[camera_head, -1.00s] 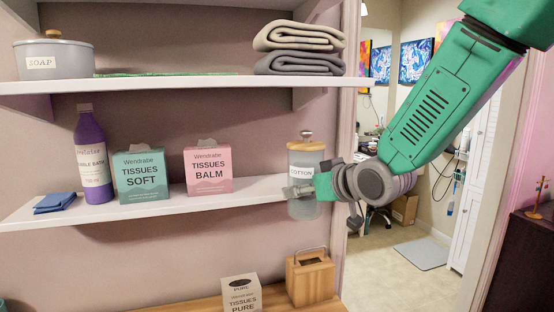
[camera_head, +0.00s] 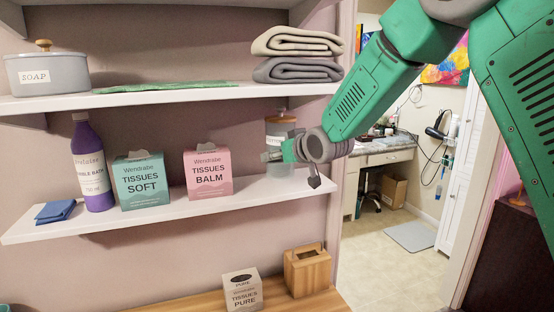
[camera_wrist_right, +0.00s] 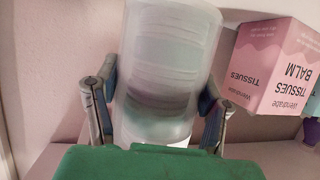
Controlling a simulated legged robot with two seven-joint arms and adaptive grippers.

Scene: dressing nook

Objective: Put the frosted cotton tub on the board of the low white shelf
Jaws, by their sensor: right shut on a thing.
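The frosted cotton tub (camera_head: 280,129), a translucent grey jar with a wooden-topped lid, is over the right end of the low white shelf (camera_head: 160,216). In the right wrist view the tub (camera_wrist_right: 168,60) stands between the two fingers of the gripper (camera_wrist_right: 157,98). The tub looks upright. Its base is partly hidden by the gripper, and I cannot tell whether it touches the board. My left gripper is not in view.
The pink tissue box (camera_head: 208,173) stands left of the tub, with a gap. Further left are a teal tissue box (camera_head: 141,182), a purple bottle (camera_head: 92,165) and a blue cloth (camera_head: 55,212). An upper shelf (camera_head: 150,97) with folded towels (camera_head: 297,55) is above.

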